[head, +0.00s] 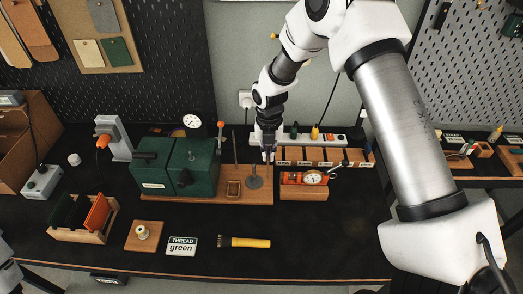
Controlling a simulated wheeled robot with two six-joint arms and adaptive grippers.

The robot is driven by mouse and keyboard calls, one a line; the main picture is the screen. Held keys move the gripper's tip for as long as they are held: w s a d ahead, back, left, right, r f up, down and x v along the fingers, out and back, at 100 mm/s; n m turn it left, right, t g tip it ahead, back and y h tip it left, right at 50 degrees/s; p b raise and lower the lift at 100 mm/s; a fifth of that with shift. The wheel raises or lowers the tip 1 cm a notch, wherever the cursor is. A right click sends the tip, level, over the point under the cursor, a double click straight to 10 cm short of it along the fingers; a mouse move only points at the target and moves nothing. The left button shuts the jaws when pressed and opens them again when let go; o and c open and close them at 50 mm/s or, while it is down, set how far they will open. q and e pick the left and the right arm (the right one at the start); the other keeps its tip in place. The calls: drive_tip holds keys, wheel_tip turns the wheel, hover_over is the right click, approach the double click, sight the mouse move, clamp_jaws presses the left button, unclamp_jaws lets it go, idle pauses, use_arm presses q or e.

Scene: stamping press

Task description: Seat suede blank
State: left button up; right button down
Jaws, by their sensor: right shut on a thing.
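My right gripper (268,153) is small in the picture, pointing down at the back right of the wooden base board (262,197). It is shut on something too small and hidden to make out. A grey round disc with a post (254,180) stands on the board just in front and to the left of it. The green press-like machine (190,165) stands on the board's left part. A wooden rack (82,236) at front left holds a dark green sheet (64,209) and an orange sheet (97,214); I cannot tell whether either is the suede blank. My left gripper is out of view.
A wooden organiser (304,193) with a dial gauge (313,177) stands right of the board. The black bench right of the brush is clear.

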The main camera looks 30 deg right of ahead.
drive_tip(key=shift+s+d+p, duration=0.2)
drive_tip(key=shift+s+d, duration=0.25)
drive_tip(key=shift+d, duration=0.25)
drive_tip(key=shift+s+d+p, duration=0.25)
drive_tip(key=shift+s+d, duration=0.15)
drive_tip(key=shift+d, duration=0.35)
drive_tip(key=shift+s+d+p, duration=0.2)
drive_tip(key=shift+s+d, duration=0.25)
drive_tip(key=shift+d, duration=0.25)
drive_tip(key=shift+s+d, duration=0.35)
drive_tip(key=shift+d, duration=0.2)
drive_tip(key=shift+s+d, duration=0.3)
drive_tip(key=shift+d, duration=0.25)
drive_tip(key=shift+f, duration=0.1)
drive_tip(key=shift+f+b, duration=1.45)
drive_tip(key=shift+f, duration=0.9)
drive_tip(key=c, duration=1.2)
unclamp_jaws()
drive_tip(key=shift+c, duration=0.2)
